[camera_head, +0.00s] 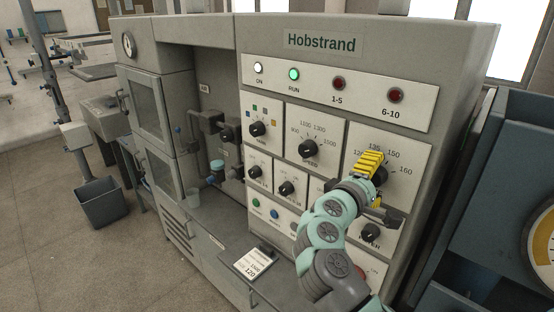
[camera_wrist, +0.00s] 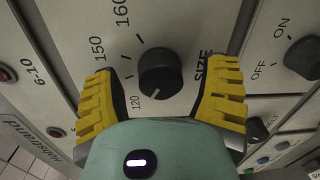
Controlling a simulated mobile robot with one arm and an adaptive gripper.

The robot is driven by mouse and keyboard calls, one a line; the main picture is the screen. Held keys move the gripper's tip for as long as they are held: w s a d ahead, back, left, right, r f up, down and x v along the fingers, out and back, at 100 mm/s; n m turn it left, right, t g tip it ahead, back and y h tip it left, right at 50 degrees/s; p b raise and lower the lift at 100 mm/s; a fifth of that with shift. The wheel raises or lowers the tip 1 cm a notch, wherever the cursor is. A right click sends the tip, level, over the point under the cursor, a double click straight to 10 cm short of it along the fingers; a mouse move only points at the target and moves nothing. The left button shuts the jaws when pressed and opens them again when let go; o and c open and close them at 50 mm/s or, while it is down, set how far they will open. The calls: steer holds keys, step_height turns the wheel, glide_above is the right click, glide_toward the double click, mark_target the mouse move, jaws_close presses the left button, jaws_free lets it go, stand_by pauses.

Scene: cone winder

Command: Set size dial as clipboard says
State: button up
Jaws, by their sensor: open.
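The size dial (camera_wrist: 160,75) is a round black knob on a white panel marked SIZE, with 120, 150 and 160 readable around it in the wrist view. A pale mark on the knob faces down-left, toward the 120 side. My gripper (camera_wrist: 165,98) is open, with one yellow finger on each side of the knob; I cannot tell whether either touches it. In the head view my gripper (camera_head: 370,166) hides most of the dial, while 120, 135, 150 and 160 show around it. The clipboard (camera_head: 253,262) lies on the ledge at the lower middle; its larger print reads 120.
The Hobstrand machine carries other knobs close by, including a speed dial (camera_head: 306,147) and an ON/OFF knob (camera_wrist: 303,58). The RUN lamp (camera_head: 294,74) glows green. A blue-grey cabinet (camera_head: 490,170) stands close on the right. Floor is open at left.

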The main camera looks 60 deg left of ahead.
steer(key=shift+s, duration=0.1)
steer(key=v, duration=1.1)
steer(key=shift+s, duration=0.45)
